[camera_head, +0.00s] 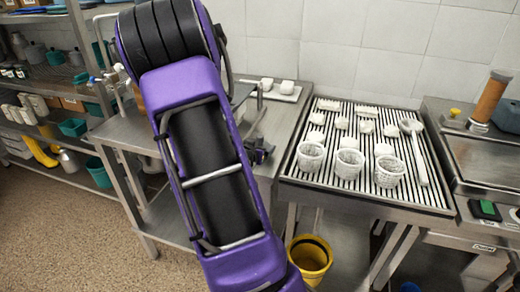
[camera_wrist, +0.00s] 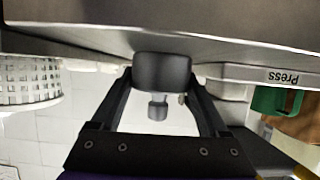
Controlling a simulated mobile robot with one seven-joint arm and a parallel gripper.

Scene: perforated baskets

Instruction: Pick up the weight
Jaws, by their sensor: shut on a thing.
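The weight (camera_wrist: 162,72) is a dark grey metal cylinder with a narrower knob. It sits between the two black fingers of my gripper (camera_wrist: 160,84) in the wrist view, and the fingers are shut on it. The wrist picture looks upside down. The weight's broad end meets the edge of a grey metal surface (camera_wrist: 70,28) in the picture; I cannot tell if they touch. In the head view, my purple arm covers the middle, and a small dark part beside it seems to be my gripper (camera_head: 260,152). The weight cannot be made out there.
A ribbed metal rack (camera_head: 300,185) holds several white perforated baskets (camera_head: 349,164) and other white items. A steel table (camera_head: 125,130) stands behind my arm. A yellow bucket (camera_head: 311,262) is below. The wrist view shows a white basket (camera_wrist: 28,80) and a green item (camera_wrist: 275,101).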

